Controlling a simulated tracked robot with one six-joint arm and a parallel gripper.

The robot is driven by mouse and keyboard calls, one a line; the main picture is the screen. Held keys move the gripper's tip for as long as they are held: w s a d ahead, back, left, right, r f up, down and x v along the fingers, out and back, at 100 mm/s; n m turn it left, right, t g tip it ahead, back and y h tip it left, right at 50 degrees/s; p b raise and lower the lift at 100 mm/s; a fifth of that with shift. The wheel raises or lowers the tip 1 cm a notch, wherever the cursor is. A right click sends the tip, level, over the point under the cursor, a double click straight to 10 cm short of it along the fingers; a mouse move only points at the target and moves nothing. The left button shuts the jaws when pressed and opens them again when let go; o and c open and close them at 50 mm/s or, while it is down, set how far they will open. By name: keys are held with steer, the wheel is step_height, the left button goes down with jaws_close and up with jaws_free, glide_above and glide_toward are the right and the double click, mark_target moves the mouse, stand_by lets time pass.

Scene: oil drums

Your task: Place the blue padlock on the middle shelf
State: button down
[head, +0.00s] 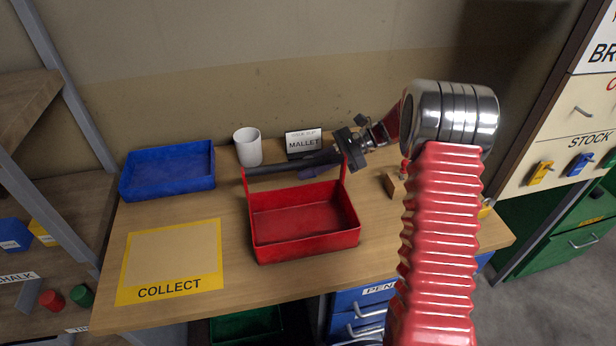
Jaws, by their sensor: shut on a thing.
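A small blue padlock-like piece (580,165) hangs on the pale board under the word STOCK at the right, beside a yellow one (541,173). It is far to the right of my gripper (342,153). My gripper is shut at the right end of a dark bar (275,168), which looks like the handle of the red basket (305,240). The exact contact is too small to make out. A wooden shelf unit (55,192) stands at the left edge, partly out of view; which board is the middle one is unclear.
The bench holds a blue tray (168,172), white cup (248,147), MALLET sign (303,142) and yellow-bordered COLLECT mat (170,262). Wooden blocks (395,186) sit by my arm, which hides the bench's right part. Blue drawers (358,302) lie below; a green cabinet (570,245) stands right.

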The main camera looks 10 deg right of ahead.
step_height(320, 180, up, 24)
stand_by(0.3)
stand_by(0.5)
